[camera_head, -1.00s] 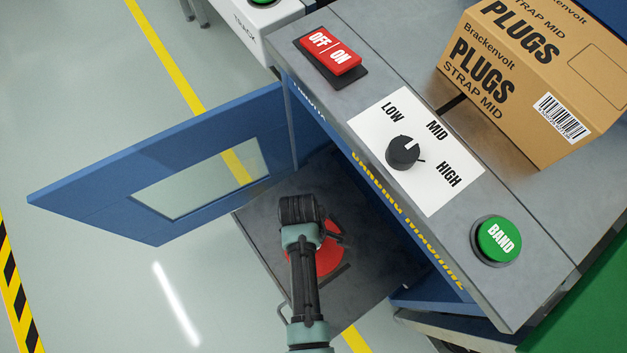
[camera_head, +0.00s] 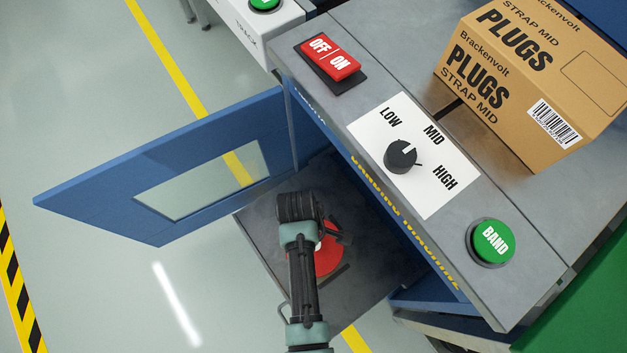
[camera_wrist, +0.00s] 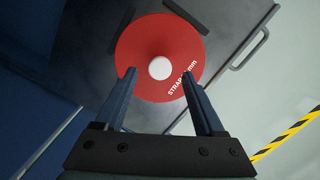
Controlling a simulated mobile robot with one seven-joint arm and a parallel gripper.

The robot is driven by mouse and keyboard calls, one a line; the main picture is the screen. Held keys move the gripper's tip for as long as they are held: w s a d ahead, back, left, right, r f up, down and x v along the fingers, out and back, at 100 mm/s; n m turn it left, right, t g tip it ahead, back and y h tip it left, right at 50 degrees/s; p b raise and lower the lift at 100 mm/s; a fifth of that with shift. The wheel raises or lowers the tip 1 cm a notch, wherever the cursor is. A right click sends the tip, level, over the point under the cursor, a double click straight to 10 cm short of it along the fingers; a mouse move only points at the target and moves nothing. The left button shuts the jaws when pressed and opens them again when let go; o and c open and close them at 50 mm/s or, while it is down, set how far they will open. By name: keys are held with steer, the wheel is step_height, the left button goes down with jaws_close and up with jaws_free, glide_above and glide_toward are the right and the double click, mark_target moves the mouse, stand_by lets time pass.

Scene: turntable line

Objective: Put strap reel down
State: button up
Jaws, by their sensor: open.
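The strap reel (camera_wrist: 150,40) is a red disc with a pale hub and white "STRAP" lettering. It lies flat on a dark grey tray (camera_head: 262,222) below the banding machine's front; low dark ridges sit beside it on the tray. In the head view the reel (camera_head: 328,259) is partly hidden by my arm. My gripper (camera_wrist: 158,74) is open, with its two fingers apart on either side of the hub in the wrist view. The fingertips overlap the near part of the reel in that view. I cannot tell whether they touch it.
A blue door (camera_head: 110,195) with a window stands open to the left of the tray. The banding machine's panel (camera_head: 365,130) overhangs at right, with a red switch, a dial and a green button (camera_head: 491,240). A cardboard box (camera_head: 530,80) sits on top. Open floor lies left.

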step_height(320, 180, up, 9)
steer(key=a+p, duration=0.1)
steer(key=p, duration=0.2)
steer(key=shift+w+r, duration=0.15)
steer(key=shift+w, duration=0.1)
